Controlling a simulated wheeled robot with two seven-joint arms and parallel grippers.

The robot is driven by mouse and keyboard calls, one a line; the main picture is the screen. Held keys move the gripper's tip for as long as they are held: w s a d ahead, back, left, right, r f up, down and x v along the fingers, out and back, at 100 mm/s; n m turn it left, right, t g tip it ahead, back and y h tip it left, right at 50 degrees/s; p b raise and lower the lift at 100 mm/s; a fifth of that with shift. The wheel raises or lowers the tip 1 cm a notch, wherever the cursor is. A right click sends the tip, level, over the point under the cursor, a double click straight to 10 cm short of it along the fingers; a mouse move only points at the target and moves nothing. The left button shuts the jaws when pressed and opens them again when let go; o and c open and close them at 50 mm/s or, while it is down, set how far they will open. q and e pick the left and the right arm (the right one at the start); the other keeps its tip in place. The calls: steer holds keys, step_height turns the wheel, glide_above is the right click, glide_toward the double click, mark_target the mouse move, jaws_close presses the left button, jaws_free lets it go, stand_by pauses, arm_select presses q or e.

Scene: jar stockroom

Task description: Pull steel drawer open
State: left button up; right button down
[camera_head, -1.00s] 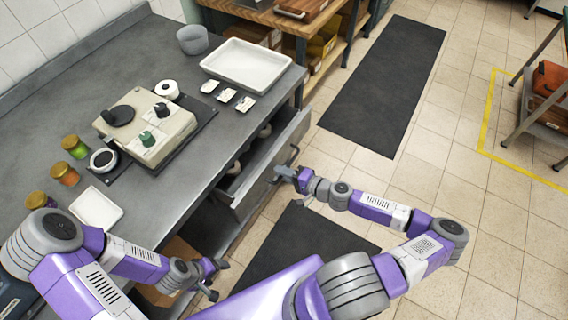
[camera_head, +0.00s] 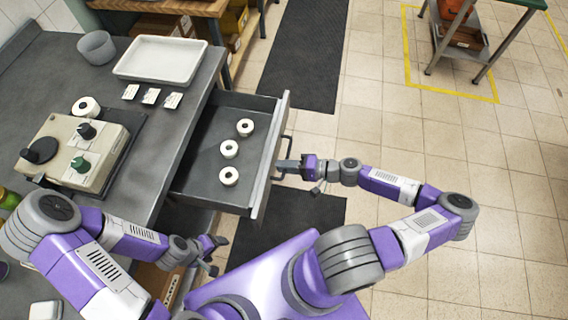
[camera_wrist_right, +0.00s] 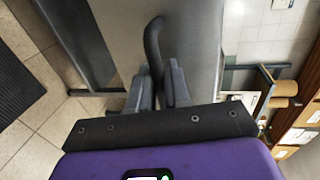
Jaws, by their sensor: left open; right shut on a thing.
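The steel drawer (camera_head: 195,162) stands out from under the grey counter and is wide open in the head view. Three white rolls (camera_head: 229,149) lie inside it. My right gripper (camera_head: 282,169) is at the drawer front and is shut on the dark drawer handle (camera_head: 283,150). In the right wrist view the fingers (camera_wrist_right: 160,88) close around the curved handle (camera_wrist_right: 153,45) in front of the grey drawer face (camera_wrist_right: 195,35). My left gripper (camera_head: 213,254) is open and empty, low beside the counter's front edge, apart from the drawer.
The counter (camera_head: 170,135) holds a beige device with knobs (camera_head: 75,150), a white tray (camera_head: 160,60), a grey bowl (camera_head: 96,47), a white roll (camera_head: 86,106) and several small cards (camera_head: 150,96). Tiled floor (camera_head: 400,130) right of the drawer is clear; a metal cart (camera_head: 465,40) stands farther back.

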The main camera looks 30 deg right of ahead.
stand_by(0.3)
steer(key=c, duration=1.3)
jaws_free()
steer(key=p+v, duration=0.1)
steer(key=v, duration=0.6)
steer(key=shift+s+d, duration=0.2)
steer(key=shift+d, duration=0.05)
